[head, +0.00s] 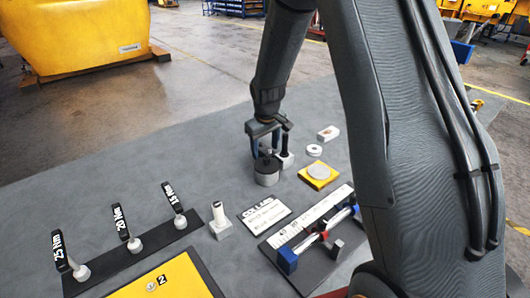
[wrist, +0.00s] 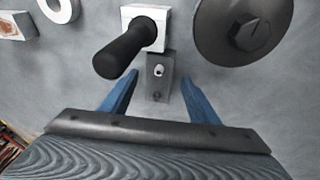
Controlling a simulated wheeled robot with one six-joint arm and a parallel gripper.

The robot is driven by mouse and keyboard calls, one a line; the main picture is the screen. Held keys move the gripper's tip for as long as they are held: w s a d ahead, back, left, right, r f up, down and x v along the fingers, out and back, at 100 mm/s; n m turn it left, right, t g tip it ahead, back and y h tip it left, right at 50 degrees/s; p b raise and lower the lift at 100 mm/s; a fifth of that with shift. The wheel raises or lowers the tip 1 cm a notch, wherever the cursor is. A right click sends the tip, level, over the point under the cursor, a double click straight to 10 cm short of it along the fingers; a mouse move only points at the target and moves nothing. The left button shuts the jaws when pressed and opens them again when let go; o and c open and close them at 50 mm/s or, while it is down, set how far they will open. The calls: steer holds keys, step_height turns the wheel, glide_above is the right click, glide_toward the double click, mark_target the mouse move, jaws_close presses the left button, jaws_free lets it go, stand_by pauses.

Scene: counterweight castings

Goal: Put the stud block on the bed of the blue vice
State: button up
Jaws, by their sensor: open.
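A small dark grey block with a pale round stud (wrist: 159,72) lies between my fingertips in the wrist view; it looks like the stud block. It is hidden in the head view. My gripper (head: 267,150) points down with its two blue fingers apart, one on each side of the block in the wrist view (wrist: 160,95). I cannot tell whether they touch it.
Close to my gripper stand a white block with a black handle (wrist: 140,25) and a dark round weight (head: 266,174). A yellow plate with a disc (head: 319,175), a white ring (head: 314,150) and a box (head: 328,133) lie right. A labelled rack (head: 130,245) stands left.

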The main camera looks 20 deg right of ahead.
jaws_close()
steer(key=shift+r, duration=0.1)
